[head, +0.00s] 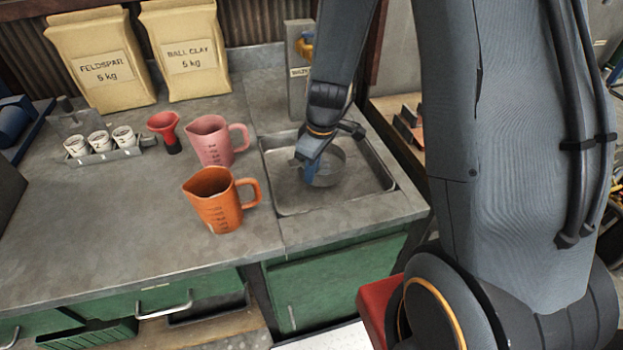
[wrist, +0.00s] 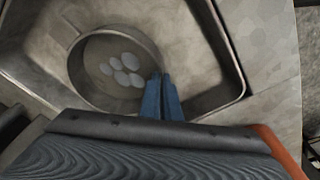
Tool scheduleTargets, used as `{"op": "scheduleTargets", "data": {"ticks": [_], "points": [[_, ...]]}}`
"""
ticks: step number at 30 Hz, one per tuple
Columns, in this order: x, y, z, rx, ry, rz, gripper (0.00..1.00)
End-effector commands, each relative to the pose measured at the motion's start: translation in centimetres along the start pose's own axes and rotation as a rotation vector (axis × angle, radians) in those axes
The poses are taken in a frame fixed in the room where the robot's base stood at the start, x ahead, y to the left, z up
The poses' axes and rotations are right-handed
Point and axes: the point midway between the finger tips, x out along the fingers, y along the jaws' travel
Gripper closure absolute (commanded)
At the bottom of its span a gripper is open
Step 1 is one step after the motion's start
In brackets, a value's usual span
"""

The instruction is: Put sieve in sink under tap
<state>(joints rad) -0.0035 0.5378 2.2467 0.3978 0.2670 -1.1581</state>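The sieve (head: 329,163) is a round grey pan-like thing inside the metal sink (head: 287,206), partly hidden by my gripper. In the wrist view the sieve (wrist: 88,100) shows as a ring with several pale round spots inside; I cannot tell whether they lie in it or show through it. My gripper (head: 309,172) points down into the sink. Its blue fingers (wrist: 162,82) are close together at the sieve's rim and look shut on it. Whether the sieve touches the sink floor is unclear. The tap is not clearly seen; my arm covers part of the area behind the sink.
A pink jug (head: 211,145) and an orange jug (head: 212,205) stand left of the sink. A red funnel-like cup (head: 165,127), a rack of small pots (head: 104,145) and two clay bags (head: 190,55) stand further left. A labelled grey post (head: 298,88) stands behind the sink.

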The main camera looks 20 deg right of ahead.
Motion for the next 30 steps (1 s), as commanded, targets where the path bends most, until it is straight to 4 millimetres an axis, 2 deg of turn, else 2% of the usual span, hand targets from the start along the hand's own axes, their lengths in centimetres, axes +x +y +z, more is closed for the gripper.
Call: {"op": "scheduleTargets", "data": {"ticks": [3,6,20,21,24,30], "points": [[1.8,-0.1,0.3,0.001,-0.002,-0.003,1.0],[2.7,0.0,0.4,0.001,-0.001,-0.001,1.0],[3.2,0.0,0.5,0.0,0.0,0.0,1.0],[3.1,0.0,0.5,0.0,-0.001,-0.001,0.92],[3.1,0.0,0.5,0.0,-0.001,-0.001,0.79],[3.0,0.0,0.5,0.0,-0.001,-0.001,0.79]]}}
